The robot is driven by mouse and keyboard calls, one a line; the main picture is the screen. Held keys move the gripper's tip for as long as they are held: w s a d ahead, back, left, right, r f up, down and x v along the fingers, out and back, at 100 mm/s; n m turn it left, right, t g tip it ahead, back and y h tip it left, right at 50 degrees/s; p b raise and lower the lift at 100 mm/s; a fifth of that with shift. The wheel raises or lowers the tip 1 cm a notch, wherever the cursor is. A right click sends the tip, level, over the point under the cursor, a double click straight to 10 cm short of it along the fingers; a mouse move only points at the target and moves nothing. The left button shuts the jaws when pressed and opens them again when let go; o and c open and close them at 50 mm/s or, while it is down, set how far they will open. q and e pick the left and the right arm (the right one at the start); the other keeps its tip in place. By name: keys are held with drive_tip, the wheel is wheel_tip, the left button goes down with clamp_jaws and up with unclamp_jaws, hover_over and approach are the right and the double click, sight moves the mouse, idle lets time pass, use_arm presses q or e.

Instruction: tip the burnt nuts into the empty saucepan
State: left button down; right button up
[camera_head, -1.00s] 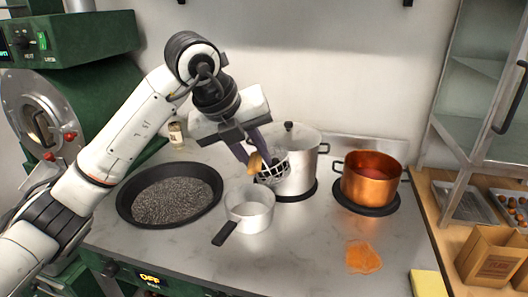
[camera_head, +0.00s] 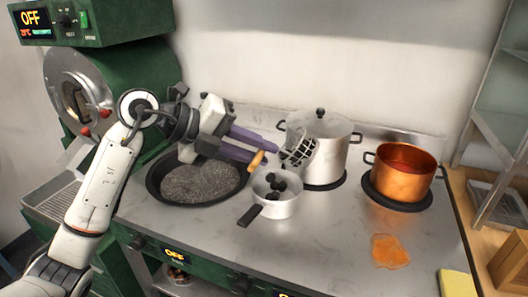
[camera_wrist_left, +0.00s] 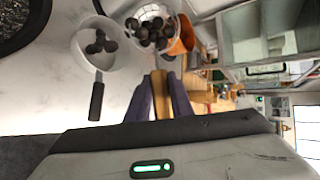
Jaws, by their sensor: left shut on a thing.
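My left gripper (camera_head: 262,151) has its purple fingers shut on the wooden handle (camera_head: 257,160) of a wire skimmer (camera_head: 299,150). The handle also shows between the fingers in the left wrist view (camera_wrist_left: 160,92). The skimmer is tilted above the back right of the small white saucepan (camera_head: 277,207). In the left wrist view several dark nuts (camera_wrist_left: 152,28) sit at the skimmer basket (camera_wrist_left: 137,12). Several burnt nuts (camera_head: 276,184) lie in the saucepan, which also shows in the wrist view (camera_wrist_left: 99,62). My right gripper is not in view.
A large lidded steel pot (camera_head: 330,160) stands just behind the skimmer. A copper pot (camera_head: 404,180) is on a burner to the right. A wide black pan (camera_head: 160,190) of dark grains is on the left.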

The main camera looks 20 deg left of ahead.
use_arm(q)
drive_tip(key=a+f+n+t+h+b, duration=0.2)
drive_tip(key=a+f+t+h+b, duration=0.1)
drive_tip(key=b, duration=0.8)
drive_tip(key=s+a+f+n+t+h+b, duration=0.1)
drive_tip(key=a+f+n+t+h+b, duration=0.2)
drive_tip(key=b, duration=0.9)
wheel_tip(320, 180, down, 5)
drive_tip(key=t+h, duration=0.1)
drive_tip(key=h, duration=0.2)
drive_tip(key=shift+s+r, duration=0.15)
drive_tip(key=shift+s, duration=0.15)
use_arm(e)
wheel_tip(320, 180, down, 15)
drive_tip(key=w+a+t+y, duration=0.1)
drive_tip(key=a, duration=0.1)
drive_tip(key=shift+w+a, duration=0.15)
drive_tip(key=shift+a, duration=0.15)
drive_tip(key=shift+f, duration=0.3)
